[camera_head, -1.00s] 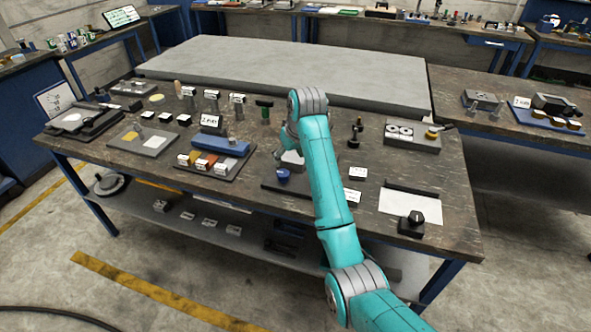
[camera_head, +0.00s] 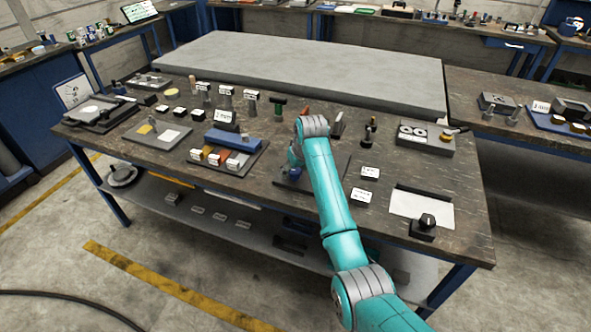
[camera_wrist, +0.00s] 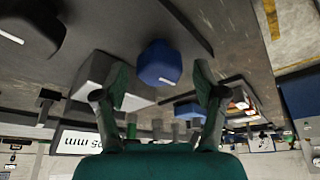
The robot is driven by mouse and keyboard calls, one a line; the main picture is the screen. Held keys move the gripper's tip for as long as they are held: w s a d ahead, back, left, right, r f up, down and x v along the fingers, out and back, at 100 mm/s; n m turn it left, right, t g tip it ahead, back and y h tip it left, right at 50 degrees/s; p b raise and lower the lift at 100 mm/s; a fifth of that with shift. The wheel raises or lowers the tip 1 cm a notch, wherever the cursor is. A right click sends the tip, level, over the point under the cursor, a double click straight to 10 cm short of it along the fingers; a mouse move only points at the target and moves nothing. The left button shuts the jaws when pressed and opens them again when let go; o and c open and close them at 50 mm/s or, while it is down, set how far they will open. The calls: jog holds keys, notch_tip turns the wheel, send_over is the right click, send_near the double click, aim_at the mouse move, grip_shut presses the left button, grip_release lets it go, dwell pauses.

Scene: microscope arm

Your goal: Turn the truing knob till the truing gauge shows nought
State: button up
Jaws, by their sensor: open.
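A blue knob (camera_wrist: 160,63) shows in the wrist view, with a grey block (camera_wrist: 95,75) beside it. My gripper (camera_wrist: 160,85) is open and empty, one finger to each side of the knob in the picture. I cannot tell whether the fingers are around it or short of it. In the head view my arm hides the gripper and most of this spot, over a dark plate (camera_head: 336,165). A black knob with a white mark (camera_head: 427,220) stands at the bench's front right. No gauge reading is legible, and no label tells which knob is the truing knob.
A blue block on a tray (camera_head: 233,138) with several small labelled blocks lies left of my arm. A white sheet (camera_head: 425,205), small white labels (camera_head: 361,195) and a grey box with two rings (camera_head: 425,137) lie to the right. A large grey slab (camera_head: 330,72) lies behind.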

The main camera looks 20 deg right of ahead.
jog(key=c, duration=1.1)
jog(key=shift+m+h, duration=0.3)
jog(key=shift+m, duration=0.5)
jog(key=shift+c, duration=0.2)
jog(key=o, duration=1.1)
jog(key=shift+o, duration=0.2)
jog(key=v, duration=1.2)
jog(key=shift+s, duration=0.15)
